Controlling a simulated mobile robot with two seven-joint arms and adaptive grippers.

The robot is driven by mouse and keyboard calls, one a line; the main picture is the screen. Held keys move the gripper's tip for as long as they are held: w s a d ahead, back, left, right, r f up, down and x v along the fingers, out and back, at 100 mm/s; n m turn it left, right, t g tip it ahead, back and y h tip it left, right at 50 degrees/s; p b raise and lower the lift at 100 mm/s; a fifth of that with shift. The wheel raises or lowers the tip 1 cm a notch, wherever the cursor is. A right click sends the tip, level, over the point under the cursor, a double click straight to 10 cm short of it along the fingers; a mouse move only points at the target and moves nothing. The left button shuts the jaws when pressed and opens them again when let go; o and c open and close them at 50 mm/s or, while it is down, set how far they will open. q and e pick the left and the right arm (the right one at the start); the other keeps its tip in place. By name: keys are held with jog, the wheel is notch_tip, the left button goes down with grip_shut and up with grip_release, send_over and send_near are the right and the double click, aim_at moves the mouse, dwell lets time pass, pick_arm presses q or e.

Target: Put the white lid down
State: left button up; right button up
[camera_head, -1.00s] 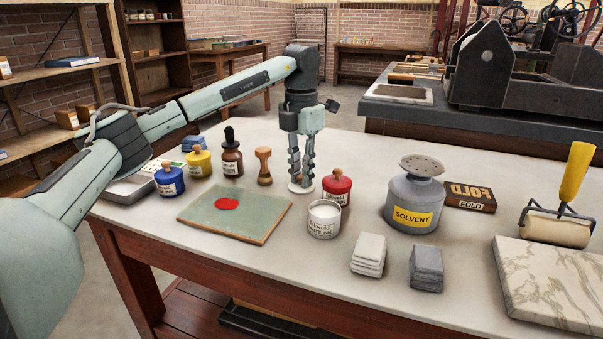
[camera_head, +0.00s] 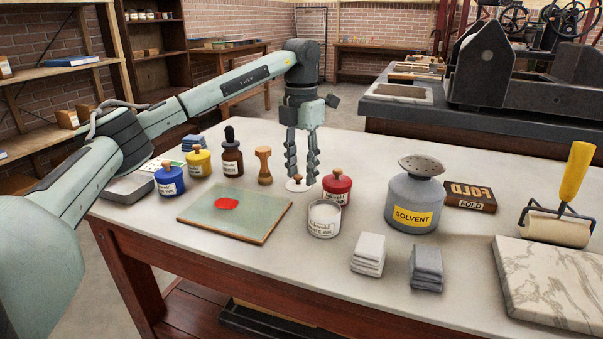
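The white lid (camera_head: 293,187) lies flat on the table, brown knob up, behind the open white ink jar (camera_head: 324,219) and left of the red ink jar (camera_head: 337,189). My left gripper (camera_head: 302,179) points straight down over the lid. Its fingers are spread, one on each side of the knob, and do not appear to grip it. The white jar stands upright with pale ink showing at its open top. My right gripper is not in view.
A green slab (camera_head: 236,213) with a red ink blot lies left of the white jar. A wooden-handled tool (camera_head: 264,167), a dropper bottle (camera_head: 232,155) and a solvent can (camera_head: 414,203) stand nearby. Folded cloths (camera_head: 369,254) lie in front.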

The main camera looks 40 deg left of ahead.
aim_at(301, 178)
pick_arm(q)
notch_tip(301, 178, up, 11)
jog(key=p, duration=0.1)
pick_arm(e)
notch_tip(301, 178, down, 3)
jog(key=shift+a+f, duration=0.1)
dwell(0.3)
